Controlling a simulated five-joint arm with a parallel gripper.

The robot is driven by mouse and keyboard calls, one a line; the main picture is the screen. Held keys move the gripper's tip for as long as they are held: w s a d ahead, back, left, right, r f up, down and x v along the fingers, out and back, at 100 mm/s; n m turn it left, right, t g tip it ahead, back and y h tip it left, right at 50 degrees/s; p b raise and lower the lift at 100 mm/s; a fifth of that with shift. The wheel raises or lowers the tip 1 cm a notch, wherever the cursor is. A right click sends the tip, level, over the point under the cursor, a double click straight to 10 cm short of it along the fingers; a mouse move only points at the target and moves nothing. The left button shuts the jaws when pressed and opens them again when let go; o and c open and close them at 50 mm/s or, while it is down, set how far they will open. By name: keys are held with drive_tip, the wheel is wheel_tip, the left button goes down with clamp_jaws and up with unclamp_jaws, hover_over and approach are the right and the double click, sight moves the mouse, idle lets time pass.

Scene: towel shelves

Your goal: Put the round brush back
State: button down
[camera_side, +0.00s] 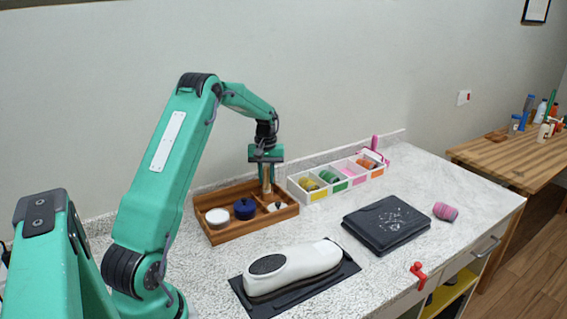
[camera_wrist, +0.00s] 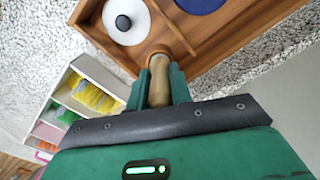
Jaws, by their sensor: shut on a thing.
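My gripper (camera_side: 266,168) points down over the back right part of a wooden tray (camera_side: 223,238). It is shut on a tan wooden rod, which I take to be the round brush (camera_side: 266,187). The rod stands about upright, and its lower end comes down at the tray's compartments. In the wrist view the round brush (camera_wrist: 159,82) shows between the green jaws (camera_wrist: 160,85), with its far end close to the tray's wooden walls (camera_wrist: 222,38). I cannot tell whether it touches the tray floor. Its bristles cannot be made out.
The tray holds a white pot (camera_side: 217,217), a blue pot (camera_side: 244,208) and a white lid (camera_side: 275,206). A white divided box (camera_side: 322,193) with coloured rolls stands right beside it. A black case (camera_side: 386,225), pink roll (camera_side: 445,211) and white shoe-shaped thing (camera_side: 293,266) lie in front.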

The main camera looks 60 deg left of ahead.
drive_tip(key=shift+f, duration=0.5)
drive_tip(key=c, duration=1.3)
unclamp_jaws()
drive_tip(key=shift+o, duration=0.2)
drive_tip(key=shift+r, duration=0.1)
wheel_tip(320, 180, up, 13)
drive_tip(key=shift+w+a+f, duration=0.1)
drive_tip(key=shift+w, duration=0.05)
